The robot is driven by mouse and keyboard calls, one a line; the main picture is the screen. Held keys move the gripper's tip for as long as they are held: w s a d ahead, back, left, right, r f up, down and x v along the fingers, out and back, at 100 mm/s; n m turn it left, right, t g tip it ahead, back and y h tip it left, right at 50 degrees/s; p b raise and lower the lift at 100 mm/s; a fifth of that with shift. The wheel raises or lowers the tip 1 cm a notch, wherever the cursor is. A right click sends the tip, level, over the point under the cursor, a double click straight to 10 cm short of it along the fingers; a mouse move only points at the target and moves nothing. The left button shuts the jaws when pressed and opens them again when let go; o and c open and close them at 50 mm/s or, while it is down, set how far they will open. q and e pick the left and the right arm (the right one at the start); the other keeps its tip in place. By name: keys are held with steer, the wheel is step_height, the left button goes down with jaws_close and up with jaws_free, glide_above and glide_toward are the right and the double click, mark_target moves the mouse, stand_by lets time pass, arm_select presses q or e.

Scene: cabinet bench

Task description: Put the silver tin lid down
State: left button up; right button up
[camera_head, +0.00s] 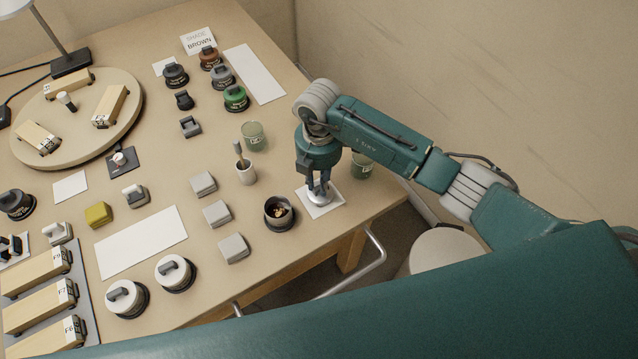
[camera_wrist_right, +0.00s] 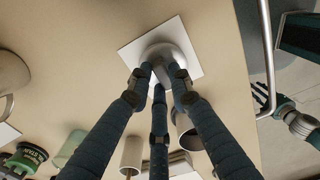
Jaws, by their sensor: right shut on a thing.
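My right gripper (camera_head: 319,186) points down over a small white square card (camera_head: 326,209) near the table's right edge. It is shut on the silver tin lid (camera_head: 318,198), a shiny round disc. In the right wrist view the fingers (camera_wrist_right: 160,85) close around the raised middle of the lid (camera_wrist_right: 181,53), which overlaps the white card (camera_wrist_right: 133,54). The lid is at or just above the card; I cannot tell if it touches. My left gripper (camera_wrist_right: 268,99) shows small at the right of the wrist view, fingers spread and empty.
An open dark tin (camera_head: 279,217) with yellowish contents stands left of the card. A cup with a brush (camera_head: 246,174), another green glass (camera_head: 254,137) and grey blocks (camera_head: 217,214) lie further left.

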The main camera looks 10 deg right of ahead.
mark_target(319, 185)
steer(key=shift+f, duration=0.9)
steer(key=shift+f, duration=0.15)
steer(key=o, duration=0.9)
steer(key=shift+c, duration=0.2)
steer(key=shift+r, duration=0.3)
step_height(319, 185, up, 12)
steer(key=b, duration=0.1)
